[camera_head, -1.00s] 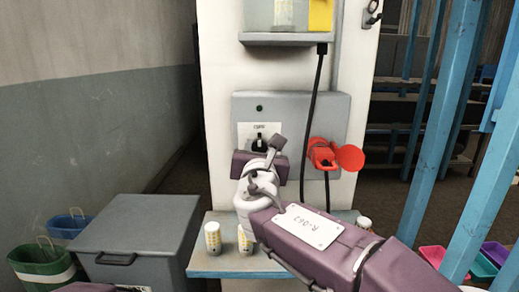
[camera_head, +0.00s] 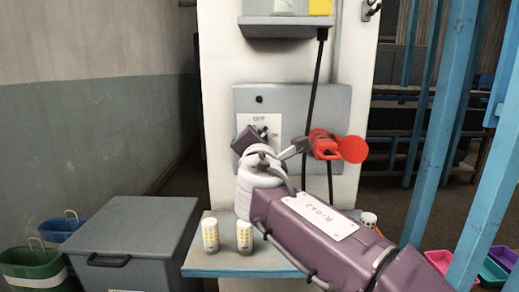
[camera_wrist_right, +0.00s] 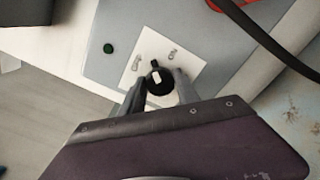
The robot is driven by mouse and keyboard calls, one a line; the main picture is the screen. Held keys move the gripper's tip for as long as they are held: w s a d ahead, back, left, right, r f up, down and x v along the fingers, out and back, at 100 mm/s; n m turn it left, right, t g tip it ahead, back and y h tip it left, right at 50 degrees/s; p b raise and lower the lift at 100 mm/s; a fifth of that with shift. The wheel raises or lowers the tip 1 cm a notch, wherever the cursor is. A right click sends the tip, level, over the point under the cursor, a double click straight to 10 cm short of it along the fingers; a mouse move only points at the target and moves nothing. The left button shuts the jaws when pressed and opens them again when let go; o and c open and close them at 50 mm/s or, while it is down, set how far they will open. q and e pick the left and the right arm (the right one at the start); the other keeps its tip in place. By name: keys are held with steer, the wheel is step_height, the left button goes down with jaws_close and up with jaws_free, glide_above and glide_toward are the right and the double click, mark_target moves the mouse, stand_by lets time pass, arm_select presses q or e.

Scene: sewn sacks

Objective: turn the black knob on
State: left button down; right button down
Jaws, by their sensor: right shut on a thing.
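The black knob (camera_wrist_right: 159,82) sits on a white plate (camera_wrist_right: 186,68) marked OFF and ON, on a grey wall panel (camera_head: 335,104). In the right wrist view its pointer lies between the two words. My right gripper (camera_wrist_right: 161,90) is shut on the knob, one finger on each side. In the head view this gripper (camera_head: 264,135) is tilted in front of the plate and hides most of the knob. The word OFF shows above it. My left gripper is not in view.
A red plug and its round cover (camera_head: 352,149) are just right of my right gripper, with a black cable (camera_head: 313,85) hanging nearby. A grey lidded bin (camera_head: 135,228) is at left.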

steer(key=shift+f+m+b, duration=0.15)
steer(key=shift+m+b, duration=2.4)
steer(key=shift+m, duration=2.45)
steer(key=c, duration=0.9)
jaws_free()
steer(key=s+b, duration=0.1)
steer(key=s, duration=0.8)
